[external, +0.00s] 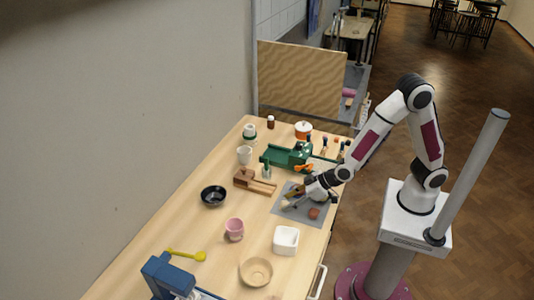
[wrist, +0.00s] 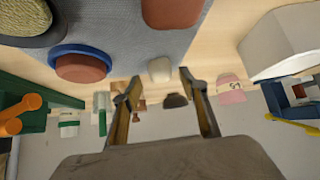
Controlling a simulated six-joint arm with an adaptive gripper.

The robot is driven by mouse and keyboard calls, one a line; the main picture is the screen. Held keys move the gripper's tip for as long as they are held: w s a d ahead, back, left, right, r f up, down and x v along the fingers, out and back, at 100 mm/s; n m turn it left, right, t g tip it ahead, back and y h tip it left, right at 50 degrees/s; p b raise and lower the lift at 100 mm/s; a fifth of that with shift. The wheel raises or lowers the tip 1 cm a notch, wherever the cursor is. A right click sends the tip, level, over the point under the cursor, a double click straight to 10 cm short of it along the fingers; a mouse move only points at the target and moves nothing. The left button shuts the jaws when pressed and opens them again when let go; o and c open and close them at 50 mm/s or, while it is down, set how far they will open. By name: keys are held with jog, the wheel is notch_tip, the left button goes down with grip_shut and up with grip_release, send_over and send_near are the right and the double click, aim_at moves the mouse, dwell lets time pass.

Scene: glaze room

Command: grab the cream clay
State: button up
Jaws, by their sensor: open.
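The cream clay (wrist: 160,69) is a small pale lump at the edge of the grey mat (wrist: 130,25) in the wrist view. In the external view, a small pale lump (external: 285,204) shows by my fingertips on the same mat. My gripper (wrist: 155,87) is open, with one finger to each side of the clay's line in the wrist view. Nothing is seen held between the fingers. In the external view, my gripper (external: 296,196) is low over the mat; whether it touches the clay cannot be told.
A reddish-brown lump (external: 313,213) lies on the mat near my gripper. A white square dish (external: 286,240), a pink cup (external: 234,229) and a tan bowl (external: 256,271) stand nearer the camera.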

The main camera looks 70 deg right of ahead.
jog(key=shift+x, duration=1.15)
jog(key=c, duration=1.2)
